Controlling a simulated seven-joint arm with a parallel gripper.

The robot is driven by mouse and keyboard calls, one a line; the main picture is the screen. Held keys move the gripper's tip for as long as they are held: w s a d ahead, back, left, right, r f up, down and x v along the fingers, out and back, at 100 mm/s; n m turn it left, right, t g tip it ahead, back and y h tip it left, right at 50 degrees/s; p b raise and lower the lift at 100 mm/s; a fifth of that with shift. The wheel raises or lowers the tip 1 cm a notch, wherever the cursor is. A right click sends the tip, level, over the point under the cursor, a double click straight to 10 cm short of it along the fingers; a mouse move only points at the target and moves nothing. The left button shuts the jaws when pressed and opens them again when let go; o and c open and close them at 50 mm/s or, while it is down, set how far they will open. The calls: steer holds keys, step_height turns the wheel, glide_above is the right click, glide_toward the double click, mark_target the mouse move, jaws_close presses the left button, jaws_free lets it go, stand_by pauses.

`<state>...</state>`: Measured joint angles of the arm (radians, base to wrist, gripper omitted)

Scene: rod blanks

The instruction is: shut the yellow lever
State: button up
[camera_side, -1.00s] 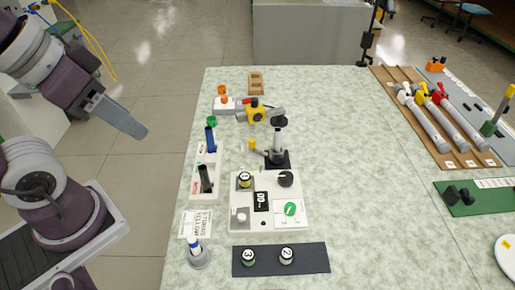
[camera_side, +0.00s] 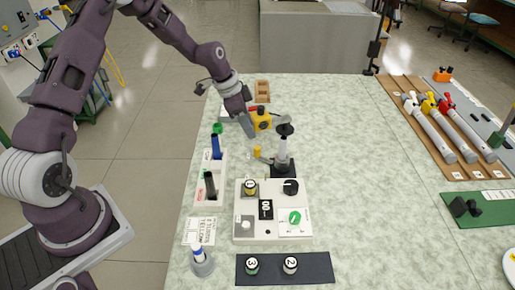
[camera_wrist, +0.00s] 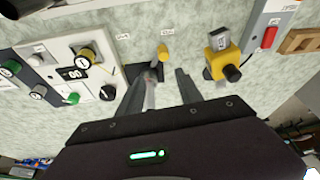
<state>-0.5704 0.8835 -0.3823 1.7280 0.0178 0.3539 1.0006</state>
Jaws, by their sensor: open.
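Three grey pipes lie on a brown board at the right of the table in the side view, with white, yellow and red levers at their far ends. The yellow lever (camera_side: 429,104) is on the middle pipe (camera_side: 449,127). Another yellow-tipped handle (camera_side: 257,152) sticks out beside a small black-based stand; it also shows in the wrist view (camera_wrist: 163,52). My gripper (camera_side: 248,132) is over the table's left part, behind that stand and far from the pipes. Its fingers (camera_wrist: 163,92) are apart and empty in the wrist view.
A yellow block with a black knob (camera_side: 262,121) stands close to my gripper. The black-based stand (camera_side: 283,168), a white control panel (camera_side: 272,228) and a rack with a blue tube (camera_side: 216,148) are nearer the camera. The table's middle is clear.

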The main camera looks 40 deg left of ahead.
glide_above(257, 147)
steer(key=s+a, duration=0.2)
step_height(257, 147, down, 5)
steer(key=shift+h, duration=0.3)
steer(key=x, duration=0.6)
steer(key=shift+w+d+f, duration=0.15)
steer(key=shift+d+f, duration=0.1)
steer(key=shift+d, duration=0.15)
jaws_close()
